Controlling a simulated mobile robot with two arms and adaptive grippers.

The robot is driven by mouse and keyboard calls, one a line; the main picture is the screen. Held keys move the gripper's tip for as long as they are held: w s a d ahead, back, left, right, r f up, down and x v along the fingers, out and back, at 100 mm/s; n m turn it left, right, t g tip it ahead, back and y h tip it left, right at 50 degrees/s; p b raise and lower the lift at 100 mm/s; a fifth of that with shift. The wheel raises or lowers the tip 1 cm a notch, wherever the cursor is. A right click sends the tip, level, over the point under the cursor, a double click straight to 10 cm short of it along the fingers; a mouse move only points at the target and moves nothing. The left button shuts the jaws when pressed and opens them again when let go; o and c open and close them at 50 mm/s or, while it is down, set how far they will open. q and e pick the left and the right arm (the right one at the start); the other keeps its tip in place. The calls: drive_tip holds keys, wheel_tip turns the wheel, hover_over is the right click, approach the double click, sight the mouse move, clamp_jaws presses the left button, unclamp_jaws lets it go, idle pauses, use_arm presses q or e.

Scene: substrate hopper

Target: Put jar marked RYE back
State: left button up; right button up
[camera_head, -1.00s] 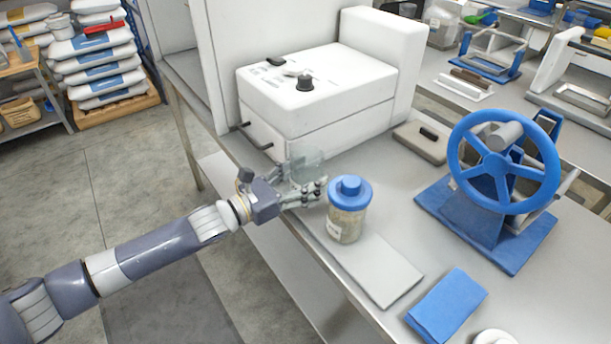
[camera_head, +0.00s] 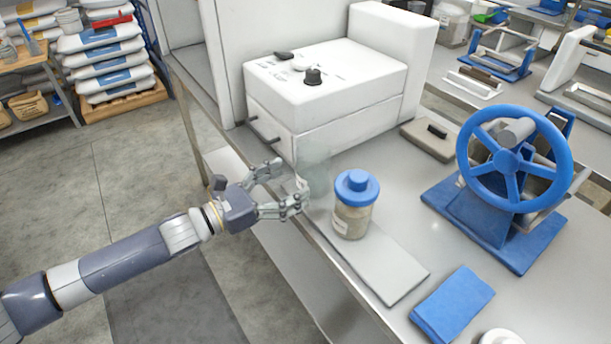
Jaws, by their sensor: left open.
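A clear jar with a blue lid (camera_head: 355,205) and grainy contents stands upright on the far end of a flat grey-white board (camera_head: 391,268) on the steel bench. It has a pale label low on its side, too small to read. My left gripper (camera_head: 288,187) is open and empty at the bench's front edge, left of the jar. Its fingers point toward the jar, with a gap between them. A faint see-through pane (camera_head: 315,172) shows just beyond the fingertips. My right gripper is not in view.
A white machine (camera_head: 325,95) with a black knob stands behind the jar. A blue handwheel device (camera_head: 505,175) stands to the right. A folded blue cloth (camera_head: 452,305) lies at the front. Bare steel bench lies between the jar and the handwheel.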

use_arm(q)
drive_tip(key=v, duration=0.5)
drive_tip(key=shift+s+a+b, duration=0.15)
drive_tip(key=shift+b, duration=0.15)
